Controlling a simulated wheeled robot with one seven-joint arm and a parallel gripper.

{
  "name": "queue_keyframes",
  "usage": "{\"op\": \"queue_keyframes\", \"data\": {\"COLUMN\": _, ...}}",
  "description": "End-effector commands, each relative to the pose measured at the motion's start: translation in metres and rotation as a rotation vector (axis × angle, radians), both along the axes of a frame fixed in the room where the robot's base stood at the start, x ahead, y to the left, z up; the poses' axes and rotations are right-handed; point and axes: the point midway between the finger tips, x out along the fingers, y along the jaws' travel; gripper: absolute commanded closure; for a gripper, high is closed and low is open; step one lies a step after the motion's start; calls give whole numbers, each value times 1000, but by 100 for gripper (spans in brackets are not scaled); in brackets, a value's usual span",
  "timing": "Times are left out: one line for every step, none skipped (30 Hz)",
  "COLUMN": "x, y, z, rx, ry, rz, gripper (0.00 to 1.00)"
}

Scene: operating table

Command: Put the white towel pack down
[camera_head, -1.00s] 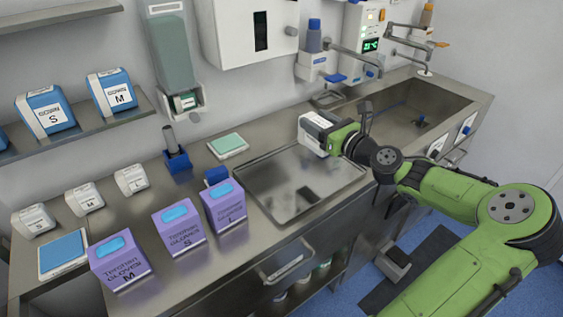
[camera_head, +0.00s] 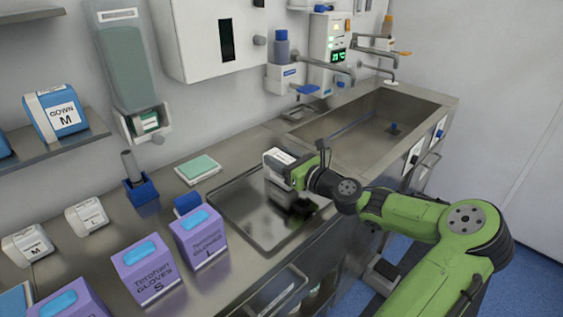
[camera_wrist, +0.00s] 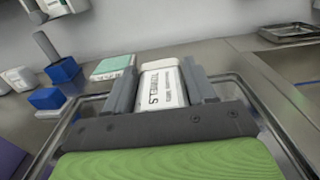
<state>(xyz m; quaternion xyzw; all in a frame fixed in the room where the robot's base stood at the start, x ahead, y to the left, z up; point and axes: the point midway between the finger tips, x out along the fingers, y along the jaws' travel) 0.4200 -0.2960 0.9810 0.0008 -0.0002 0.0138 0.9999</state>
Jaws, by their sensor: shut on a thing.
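The white towel pack (camera_head: 277,166) is held in my gripper (camera_head: 291,172) above the steel tray (camera_head: 232,213) on the counter. In the wrist view, the pack (camera_wrist: 162,88) shows its "TOWELS" label between the two grey fingers of my gripper (camera_wrist: 163,90). The fingers press on its left and right sides. The pack is over the back part of the tray. Its underside is hidden, so I cannot tell whether it touches the tray.
Purple glove boxes (camera_head: 200,238) stand left of the tray. A green-and-white pack (camera_head: 198,169) and a blue holder (camera_head: 140,190) lie behind it. The sink (camera_head: 375,122) is to the right. The tray's front area is clear.

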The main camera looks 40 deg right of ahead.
Motion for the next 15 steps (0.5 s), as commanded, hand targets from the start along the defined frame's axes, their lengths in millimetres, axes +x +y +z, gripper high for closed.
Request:
{"op": "queue_keyframes", "data": {"x": 0, "y": 0, "z": 1, "rx": 0, "ry": -1, "rz": 0, "gripper": 79}}
{"op": "queue_keyframes", "data": {"x": 0, "y": 0, "z": 1, "rx": 0, "ry": -1, "rz": 0, "gripper": 79}}
{"op": "queue_keyframes", "data": {"x": 0, "y": 0, "z": -1, "rx": 1, "ry": -1, "rz": 1, "gripper": 79}}
{"op": "queue_keyframes", "data": {"x": 0, "y": 0, "z": 0, "rx": 1, "ry": -1, "rz": 1, "gripper": 40}}
{"op": "queue_keyframes", "data": {"x": 0, "y": 0, "z": 0, "rx": 1, "ry": -1, "rz": 1, "gripper": 36}}
{"op": "queue_keyframes", "data": {"x": 0, "y": 0, "z": 0, "rx": 1, "ry": -1, "rz": 1, "gripper": 30}}
{"op": "queue_keyframes", "data": {"x": 0, "y": 0, "z": 0, "rx": 0, "ry": -1, "rz": 1, "gripper": 25}}
{"op": "queue_keyframes", "data": {"x": 0, "y": 0, "z": 0, "rx": 0, "ry": -1, "rz": 1, "gripper": 21}}
{"op": "queue_keyframes", "data": {"x": 0, "y": 0, "z": 0, "rx": 0, "ry": -1, "rz": 1, "gripper": 19}}
{"op": "queue_keyframes", "data": {"x": 0, "y": 0, "z": 0, "rx": 0, "ry": -1, "rz": 1, "gripper": 19}}
{"op": "queue_keyframes", "data": {"x": 0, "y": 0, "z": 0, "rx": 0, "ry": -1, "rz": 1, "gripper": 19}}
{"op": "queue_keyframes", "data": {"x": 0, "y": 0, "z": 0, "rx": 0, "ry": -1, "rz": 1, "gripper": 19}}
{"op": "queue_keyframes", "data": {"x": 0, "y": 0, "z": 0, "rx": 0, "ry": -1, "rz": 1, "gripper": 19}}
{"op": "queue_keyframes", "data": {"x": 0, "y": 0, "z": 0, "rx": 0, "ry": -1, "rz": 0, "gripper": 19}}
{"op": "queue_keyframes", "data": {"x": 0, "y": 0, "z": 0, "rx": 0, "ry": -1, "rz": 1, "gripper": 19}}
